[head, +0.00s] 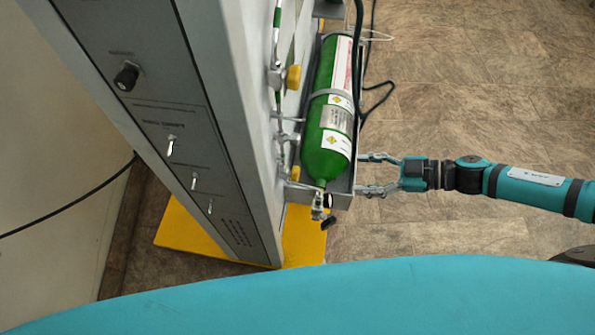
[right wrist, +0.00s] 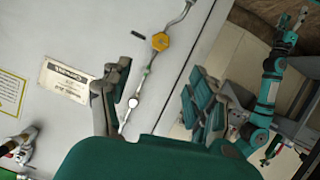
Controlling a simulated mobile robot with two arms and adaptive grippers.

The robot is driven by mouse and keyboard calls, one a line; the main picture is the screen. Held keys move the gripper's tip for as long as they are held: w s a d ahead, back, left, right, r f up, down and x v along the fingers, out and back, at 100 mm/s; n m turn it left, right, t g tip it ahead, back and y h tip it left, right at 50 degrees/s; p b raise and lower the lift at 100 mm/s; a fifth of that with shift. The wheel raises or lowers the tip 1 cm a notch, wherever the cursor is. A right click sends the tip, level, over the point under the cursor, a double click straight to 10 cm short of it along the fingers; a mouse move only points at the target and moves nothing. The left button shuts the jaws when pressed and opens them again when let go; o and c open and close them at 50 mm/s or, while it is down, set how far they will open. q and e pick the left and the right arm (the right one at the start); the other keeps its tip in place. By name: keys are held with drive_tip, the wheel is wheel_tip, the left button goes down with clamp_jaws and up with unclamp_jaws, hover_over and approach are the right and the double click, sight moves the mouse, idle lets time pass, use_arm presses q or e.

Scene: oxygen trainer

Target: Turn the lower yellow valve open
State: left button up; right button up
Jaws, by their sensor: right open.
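In the head view, the lower yellow valve (head: 295,172) is a small knob on the cabinet side, partly hidden behind the green cylinder. The upper yellow valve (head: 294,77) sits above it on the same pipework. My right gripper (head: 374,174) is open and empty, to the right of the cylinder, its fingers pointing left toward it. In the right wrist view, an eight-sided yellow knob (right wrist: 160,41) on a thin pipe lies beyond the spread fingers of my right gripper (right wrist: 155,98), apart from them. I cannot tell which valve that is.
The green oxygen cylinder (head: 328,110) stands in a grey bracket between the gripper and the valves in the head view. A black hose (head: 358,60) hangs beside it. The grey cabinet (head: 225,60) stands on a yellow base (head: 190,228).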

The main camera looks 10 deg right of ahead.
sight(298, 173)
drive_tip(key=x, duration=1.7)
drive_tip(key=shift+w+a+p, duration=0.1)
drive_tip(key=shift+a+p, duration=0.1)
drive_tip(key=shift+p, duration=0.1)
drive_tip(key=c, duration=1.2)
drive_tip(key=shift+o, duration=0.2)
drive_tip(key=shift+f+n+t, duration=0.1)
drive_tip(key=shift+n+t, duration=0.3)
drive_tip(key=shift+n, duration=0.1)
drive_tip(key=o, duration=1.2)
drive_tip(key=shift+c, duration=0.2)
drive_tip(key=shift+d, duration=0.1)
